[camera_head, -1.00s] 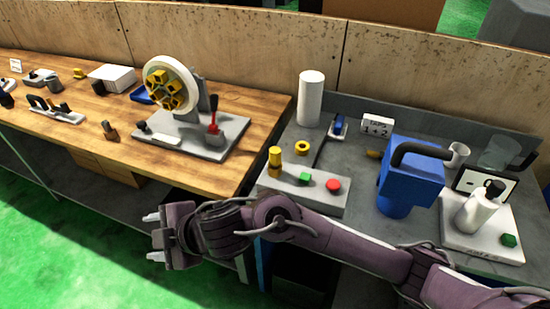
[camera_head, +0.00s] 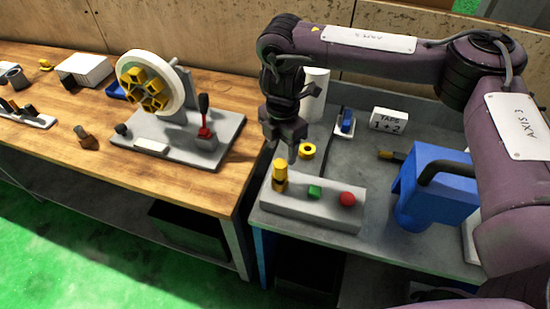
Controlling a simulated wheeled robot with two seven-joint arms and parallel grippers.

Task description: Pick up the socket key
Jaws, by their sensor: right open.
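I cannot say for sure which item is the socket key. A yellow upright piece (camera_head: 280,172) stands at the left end of a grey block (camera_head: 312,208) with a green and a red button. A thin black rod (camera_head: 328,150) lies behind the block, beside a yellow ring (camera_head: 307,150). A yellow and black handled tool (camera_head: 390,155) lies further right. My right gripper (camera_head: 292,155) points down, open and with nothing seen in it, just above and behind the yellow upright piece. Its fingertips are small and partly dark. My left gripper is out of view.
A blue jug-like container (camera_head: 432,190) with a black handle stands to the right. A white cylinder (camera_head: 316,95) stands behind my gripper. A sign reading "TAPS 1+2" (camera_head: 389,121) is at the back. The wooden bench (camera_head: 215,90) holds a wheel fixture (camera_head: 150,83).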

